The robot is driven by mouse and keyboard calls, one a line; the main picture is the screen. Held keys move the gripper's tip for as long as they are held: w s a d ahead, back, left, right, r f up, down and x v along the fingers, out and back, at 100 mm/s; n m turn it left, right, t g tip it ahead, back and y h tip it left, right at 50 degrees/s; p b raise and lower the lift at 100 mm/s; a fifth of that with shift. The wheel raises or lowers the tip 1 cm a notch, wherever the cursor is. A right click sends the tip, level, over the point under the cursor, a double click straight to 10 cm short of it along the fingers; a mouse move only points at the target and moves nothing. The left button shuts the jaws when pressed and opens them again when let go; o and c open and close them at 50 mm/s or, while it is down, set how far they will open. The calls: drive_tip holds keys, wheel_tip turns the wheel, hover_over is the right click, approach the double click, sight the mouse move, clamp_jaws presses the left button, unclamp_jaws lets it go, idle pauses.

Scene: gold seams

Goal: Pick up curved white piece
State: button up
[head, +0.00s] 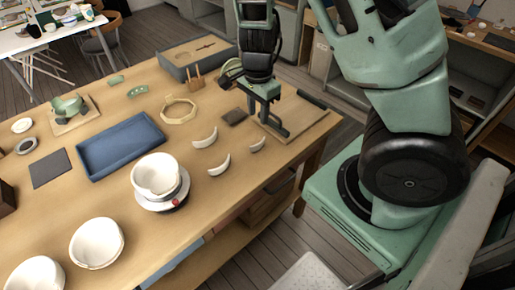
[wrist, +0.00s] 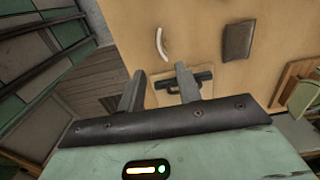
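Three curved white pieces lie apart on the wooden table in the head view: an upper left one (head: 205,138), a lower one (head: 220,166) and a right one (head: 258,145). One curved white piece (wrist: 162,44) shows in the wrist view, just beyond the fingertips; I cannot tell surely which of the three it is. My gripper (head: 268,119) is above the right end of the table, up and right of the pieces. In the wrist view my gripper (wrist: 160,70) has its two fingers spread, with nothing held between them.
A dark square block (head: 234,117) lies near the pieces. A board with a dark bar (head: 312,99) is at the table's right end. A white bowl (head: 156,173) stands on a turntable (head: 166,201). A blue tray (head: 121,146) and a pale ring (head: 179,110) lie left.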

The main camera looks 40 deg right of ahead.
drive_tip(key=b, duration=0.2)
hover_over(259, 143)
wheel_tip(259, 143, down, 7)
drive_tip(key=shift+w+a+r, duration=0.1)
drive_tip(key=shift+f+b, duration=0.95)
drive_tip(key=shift+f, duration=1.75)
drive_tip(key=shift+c, duration=0.3)
clamp_jaws()
